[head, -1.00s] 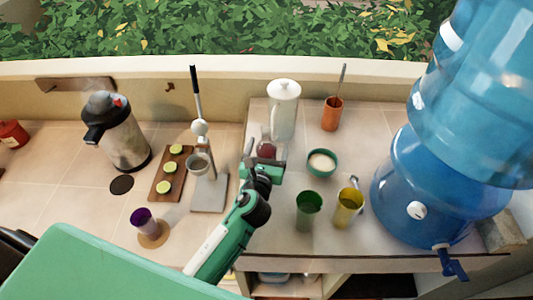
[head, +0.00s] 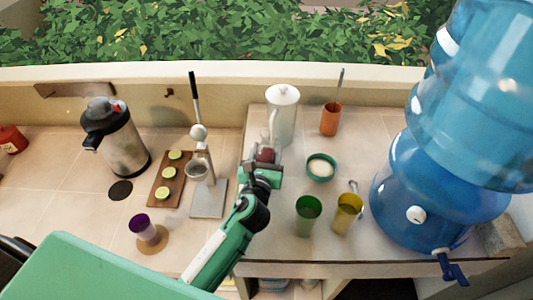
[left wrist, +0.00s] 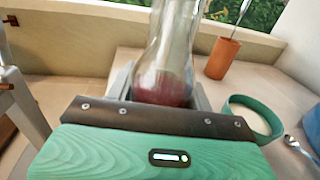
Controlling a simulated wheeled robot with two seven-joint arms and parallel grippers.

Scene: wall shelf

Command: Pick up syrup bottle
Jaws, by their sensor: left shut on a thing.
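The syrup bottle is a clear glass bottle with dark red syrup in its lower part; it stands upright in the left wrist view (left wrist: 165,72). In the head view its red part (head: 266,155) shows just beyond my left gripper (head: 262,168). My left gripper, also in the left wrist view (left wrist: 160,95), is shut on the bottle, a finger on each side. I cannot tell whether the bottle's base touches the counter. My right gripper is not in view.
A white pitcher (head: 283,115) stands close behind the bottle. A green bowl (head: 321,167), green cup (head: 307,215), yellow cup (head: 347,213) and orange cup (head: 330,119) stand to the right. A citrus press (head: 208,198) stands left. A large blue water dispenser (head: 420,195) fills the right.

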